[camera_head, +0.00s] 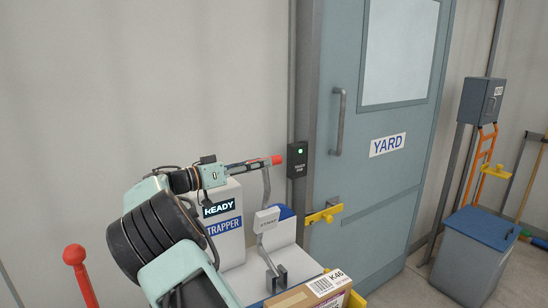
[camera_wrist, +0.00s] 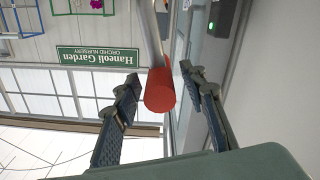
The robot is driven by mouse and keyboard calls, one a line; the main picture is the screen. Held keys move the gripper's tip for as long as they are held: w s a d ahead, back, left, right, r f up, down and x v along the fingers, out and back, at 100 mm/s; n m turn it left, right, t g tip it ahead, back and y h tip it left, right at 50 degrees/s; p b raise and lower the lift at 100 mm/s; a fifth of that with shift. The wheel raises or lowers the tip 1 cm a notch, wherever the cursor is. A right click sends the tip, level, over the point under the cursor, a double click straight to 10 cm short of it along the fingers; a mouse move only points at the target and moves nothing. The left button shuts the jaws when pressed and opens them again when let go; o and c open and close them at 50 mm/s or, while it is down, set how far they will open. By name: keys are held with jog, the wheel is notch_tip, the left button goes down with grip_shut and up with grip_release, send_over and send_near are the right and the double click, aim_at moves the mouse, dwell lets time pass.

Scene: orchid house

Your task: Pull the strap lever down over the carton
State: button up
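The strap lever is a bent grey bar (camera_head: 267,187) with a red grip (camera_head: 277,160) at its top. It stands raised on the strapper (camera_head: 229,246), whose display reads READY. A carton (camera_head: 314,292) with a K46 label lies at the bottom of the head view, partly cut off. My gripper (camera_head: 254,164) is at the red grip, high above the carton. In the wrist view, the red grip (camera_wrist: 160,92) lies between the two spread fingers of my gripper (camera_wrist: 160,76). Narrow gaps show on both sides, so the gripper looks open around it.
A grey-blue YARD door (camera_head: 386,120) with a yellow latch (camera_head: 324,214) stands behind and to the right. A black box with a green light (camera_head: 298,159) is on its frame, close behind the grip. A red-knobbed lever (camera_head: 75,256) stands lower left. A blue-lidded bin (camera_head: 478,245) stands far right.

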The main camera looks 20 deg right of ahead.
aim_at(273, 160)
jog(key=d, duration=0.2)
jog(key=w+d+p, duration=0.1)
jog(key=d, duration=0.2)
jog(key=shift+d, duration=0.25)
grip_shut()
